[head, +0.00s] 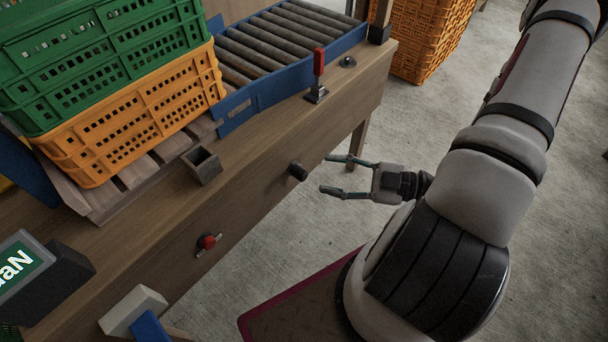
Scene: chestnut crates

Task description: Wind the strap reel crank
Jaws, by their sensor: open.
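My gripper (328,174) is open and empty, beside the front face of the wooden workbench (330,130). Its two fingers point left towards a dark round knob (298,171) that sticks out of that face, with a small gap between them in the picture. A red knob with a light metal piece (207,241) sits on the same face, lower left. I cannot tell which of these fittings, if any, is the strap reel crank; no strap or reel is clearly visible.
A red-handled lever (318,68) and small round fitting (348,62) stand on the bench. A roller conveyor (275,45), stacked green crates (100,50) and an orange crate (140,115) are behind. A small dark open box (201,166) stands nearer. Concrete floor is clear below.

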